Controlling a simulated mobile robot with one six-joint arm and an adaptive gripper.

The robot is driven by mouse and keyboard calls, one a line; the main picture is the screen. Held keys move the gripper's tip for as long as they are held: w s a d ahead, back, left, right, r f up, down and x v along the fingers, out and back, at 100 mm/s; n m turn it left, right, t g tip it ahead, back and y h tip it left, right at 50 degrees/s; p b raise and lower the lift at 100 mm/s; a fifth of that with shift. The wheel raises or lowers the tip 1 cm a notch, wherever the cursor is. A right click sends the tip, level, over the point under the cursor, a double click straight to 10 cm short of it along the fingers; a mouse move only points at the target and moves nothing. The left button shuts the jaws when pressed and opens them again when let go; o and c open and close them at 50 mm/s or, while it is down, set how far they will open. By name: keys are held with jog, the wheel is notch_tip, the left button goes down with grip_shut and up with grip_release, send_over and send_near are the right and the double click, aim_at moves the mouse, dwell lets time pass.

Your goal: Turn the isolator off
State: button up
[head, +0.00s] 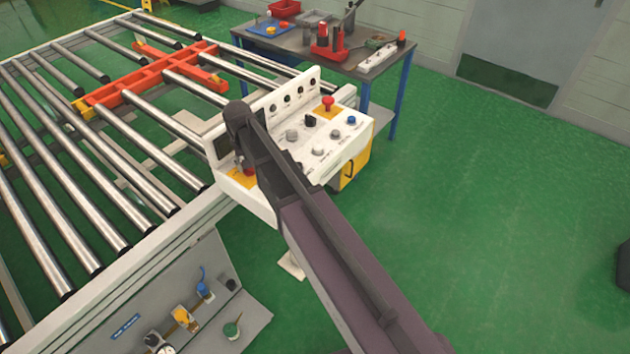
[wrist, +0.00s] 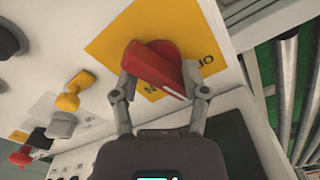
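The isolator is a red rotary handle (wrist: 155,68) on a yellow plate (wrist: 105,45) in the wrist view. Its raised bar lies diagonally, its near end toward the lower right. Part of an OFF label shows right of it, and an N shows below it. My gripper (wrist: 158,72) has its fingers spread on either side of the handle; the right finger looks very close to the bar, but contact is unclear. In the head view, the handle (head: 249,171) is a small red patch on the panel's near left end, partly hidden by my gripper and arm.
The white control panel (head: 335,148) carries several knobs and a red stop button (head: 328,102). A yellow knob (wrist: 72,92) sits left of my gripper in the wrist view. A roller conveyor (head: 110,185) runs along the left.

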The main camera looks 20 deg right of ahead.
jog(key=shift+m, duration=1)
jog(key=shift+r, duration=0.25)
notch_tip(320, 180, up, 14)
jog(key=f+p, duration=0.1)
jog(key=p, duration=1.3)
jog(key=s+d+f+b, duration=0.3)
jog(key=s+d, duration=0.5)
jog(key=s, duration=0.1)
jog(key=s+d+f+n+b, duration=0.1)
jog(key=s+d+f+b, duration=0.2)
jog(key=s+d, duration=0.4)
jog(key=shift+s+d+f+n+b, duration=0.35)
jog(key=shift+s+b, duration=0.3)
jog(key=shift+s, duration=0.35)
jog(key=w+a+r+n+p, duration=0.3)
jog(key=w+a, duration=0.5)
jog(key=w, duration=0.1)
jog(key=w+a+r+n+p, duration=0.4)
jog(key=w+a, duration=0.3)
jog(key=w, duration=0.2)
jog(key=shift+a, duration=0.35)
